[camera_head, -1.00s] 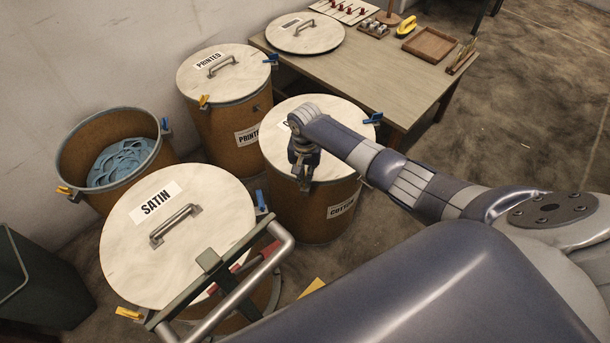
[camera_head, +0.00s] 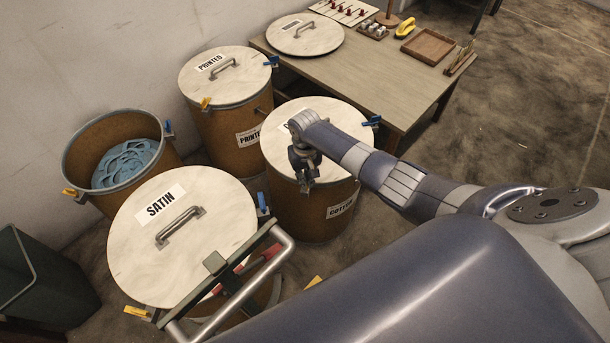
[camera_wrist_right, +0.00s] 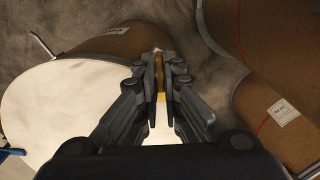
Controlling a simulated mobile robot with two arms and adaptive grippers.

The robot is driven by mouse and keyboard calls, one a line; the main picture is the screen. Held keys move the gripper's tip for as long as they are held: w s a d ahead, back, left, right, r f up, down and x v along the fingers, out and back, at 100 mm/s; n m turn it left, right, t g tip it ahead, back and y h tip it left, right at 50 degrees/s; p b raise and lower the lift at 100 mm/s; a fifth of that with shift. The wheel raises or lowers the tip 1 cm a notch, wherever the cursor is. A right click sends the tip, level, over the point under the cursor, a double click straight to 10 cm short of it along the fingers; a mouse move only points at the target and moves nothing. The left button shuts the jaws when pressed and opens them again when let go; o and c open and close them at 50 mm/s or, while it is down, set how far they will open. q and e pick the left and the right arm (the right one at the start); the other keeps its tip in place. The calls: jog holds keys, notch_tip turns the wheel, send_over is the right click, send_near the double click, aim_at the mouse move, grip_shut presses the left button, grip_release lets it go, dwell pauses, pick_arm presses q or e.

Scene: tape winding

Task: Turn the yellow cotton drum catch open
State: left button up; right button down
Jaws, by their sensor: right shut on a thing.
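The cotton drum (camera_head: 310,215) is brown with a pale round lid and a COTTON label, in the middle of the head view. My right gripper (camera_head: 306,184) is at the near rim of this drum, pointing down. In the right wrist view its fingers (camera_wrist_right: 161,80) are shut on the yellow catch (camera_wrist_right: 158,72), which shows as a narrow strip between them. The catch is hidden behind the gripper in the head view. A blue catch (camera_head: 372,121) sits on the drum's far right rim. My left gripper is not in view.
The satin drum (camera_head: 182,238) stands close at the front left, the printed drum (camera_head: 225,80) behind. An open drum (camera_head: 88,150) holds blue material. A table (camera_head: 385,75) stands behind the cotton drum. A metal frame (camera_head: 230,290) crosses the front. Floor at the right is clear.

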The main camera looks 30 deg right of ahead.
jog(key=n+p, duration=0.1)
jog(key=n, duration=0.4)
jog(key=shift+n, duration=0.3)
jog(key=n, duration=0.5)
jog(key=shift+n, duration=0.3)
jog(key=c, duration=1.8)
grip_release()
jog(key=shift+o, duration=0.2)
notch_tip(320, 180, up, 12)
